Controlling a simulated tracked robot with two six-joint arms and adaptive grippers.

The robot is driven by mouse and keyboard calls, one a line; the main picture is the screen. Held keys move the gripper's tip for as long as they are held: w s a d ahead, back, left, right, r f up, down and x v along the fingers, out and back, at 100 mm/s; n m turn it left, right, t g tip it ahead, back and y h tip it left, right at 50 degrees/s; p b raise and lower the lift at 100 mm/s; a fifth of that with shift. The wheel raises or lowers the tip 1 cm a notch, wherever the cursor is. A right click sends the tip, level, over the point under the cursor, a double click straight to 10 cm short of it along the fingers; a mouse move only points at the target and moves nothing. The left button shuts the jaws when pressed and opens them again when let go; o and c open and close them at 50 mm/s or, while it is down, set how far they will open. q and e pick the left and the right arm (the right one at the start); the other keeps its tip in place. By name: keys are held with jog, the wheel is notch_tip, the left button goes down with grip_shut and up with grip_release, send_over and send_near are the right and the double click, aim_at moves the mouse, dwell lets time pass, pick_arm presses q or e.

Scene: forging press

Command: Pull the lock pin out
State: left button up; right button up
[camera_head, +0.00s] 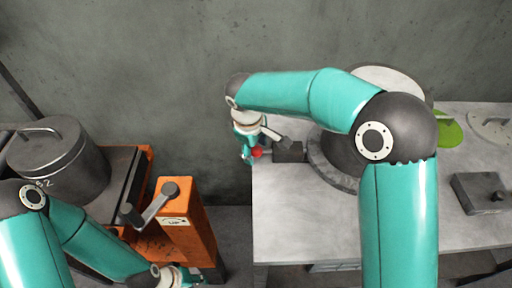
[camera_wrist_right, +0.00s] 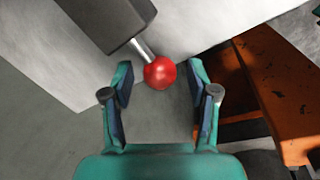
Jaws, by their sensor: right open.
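The lock pin has a red ball knob (camera_wrist_right: 160,72) on a short metal rod. The rod comes out of a dark block (camera_wrist_right: 105,18). My left gripper (camera_head: 185,276) is low at the bottom edge, partly cut off.
The grey table (camera_head: 290,220) carries a large round die (camera_head: 335,160), partly behind my right arm, a green disc (camera_head: 449,131) and a dark box (camera_head: 480,193). An orange crank stand (camera_head: 188,225) and a lidded metal pot (camera_head: 60,160) stand at left.

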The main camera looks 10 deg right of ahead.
grip_shut()
jog(key=shift+w+a+p, duration=0.2)
jog(key=shift+a+p, duration=0.05)
jog(key=shift+a, duration=0.65)
jog(key=shift+w+a+p, duration=0.15)
jog(key=shift+a+p, duration=0.05)
jog(key=shift+a, duration=0.65)
grip_release()
jog(key=shift+a, duration=0.1)
jog(key=shift+r, duration=0.1)
notch_tip(320, 180, up, 12)
jog(key=s+a, duration=0.1)
jog(key=shift+s+a+f, duration=0.2)
jog(key=shift+s+f, duration=0.05)
jog(key=shift+s, duration=0.05)
